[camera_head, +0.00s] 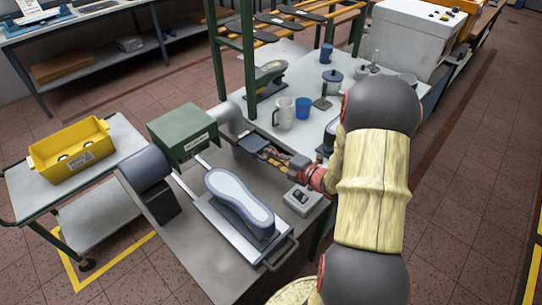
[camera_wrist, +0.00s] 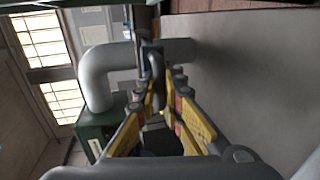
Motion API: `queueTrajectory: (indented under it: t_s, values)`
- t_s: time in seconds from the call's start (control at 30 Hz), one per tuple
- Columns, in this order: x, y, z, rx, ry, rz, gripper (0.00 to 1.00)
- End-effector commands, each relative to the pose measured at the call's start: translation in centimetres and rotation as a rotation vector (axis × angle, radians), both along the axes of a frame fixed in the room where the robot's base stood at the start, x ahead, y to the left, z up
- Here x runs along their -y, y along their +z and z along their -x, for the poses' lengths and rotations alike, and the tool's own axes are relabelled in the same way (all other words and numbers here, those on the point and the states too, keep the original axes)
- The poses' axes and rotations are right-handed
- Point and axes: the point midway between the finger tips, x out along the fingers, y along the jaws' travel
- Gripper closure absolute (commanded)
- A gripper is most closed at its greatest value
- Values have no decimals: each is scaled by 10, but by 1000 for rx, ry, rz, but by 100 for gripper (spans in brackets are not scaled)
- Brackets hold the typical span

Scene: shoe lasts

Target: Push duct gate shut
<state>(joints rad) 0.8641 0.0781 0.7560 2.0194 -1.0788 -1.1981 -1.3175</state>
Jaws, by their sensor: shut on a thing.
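The duct gate (camera_head: 252,143) is a grey plate at the duct's lower right. My gripper (camera_head: 264,151) reaches it from the right, low over the bench.
A shoe last (camera_head: 240,195) sits on a tray (camera_head: 227,232) in front of my gripper. A small switch box (camera_head: 302,200) stands close beside my wrist. A white mug (camera_head: 284,113) and blue cup (camera_head: 303,107) stand on the table behind. A yellow crate (camera_head: 72,149) is far left.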

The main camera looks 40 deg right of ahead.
Motion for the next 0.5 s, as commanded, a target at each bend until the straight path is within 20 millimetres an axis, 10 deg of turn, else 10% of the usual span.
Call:
queueTrajectory:
  t_s: [0.5]
  values:
    - [-10, -2, -71, -1, 0, 1, 100]
